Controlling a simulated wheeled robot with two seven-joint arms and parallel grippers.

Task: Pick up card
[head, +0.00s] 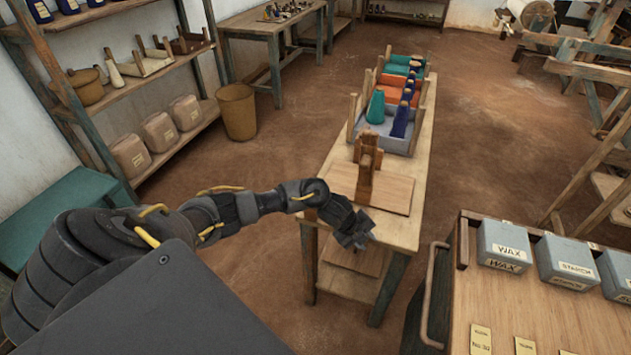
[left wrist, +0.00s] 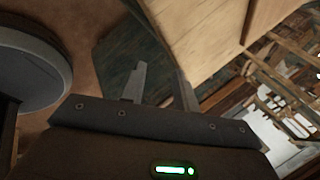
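Several small yellow label cards lie flat on the wooden top at the lower right of the head view: one at the left (head: 480,340), one in the middle (head: 525,346), and one cut by the bottom edge. Their print is too small to read. I cannot tell which card the task names. My left gripper (head: 358,238) hangs by the near end of the narrow wooden bench, well left of these cards. In the left wrist view its two fingers (left wrist: 160,90) stand apart with nothing between them. My right gripper is not in view.
Grey boxes marked WAX (head: 503,245) and STARCH (head: 568,262) stand behind the cards. The narrow bench (head: 408,228) holds a wooden stand (head: 368,165) and trays of cones. Shelves (head: 150,75) line the left wall. Bare floor (head: 480,120) lies beyond the bench.

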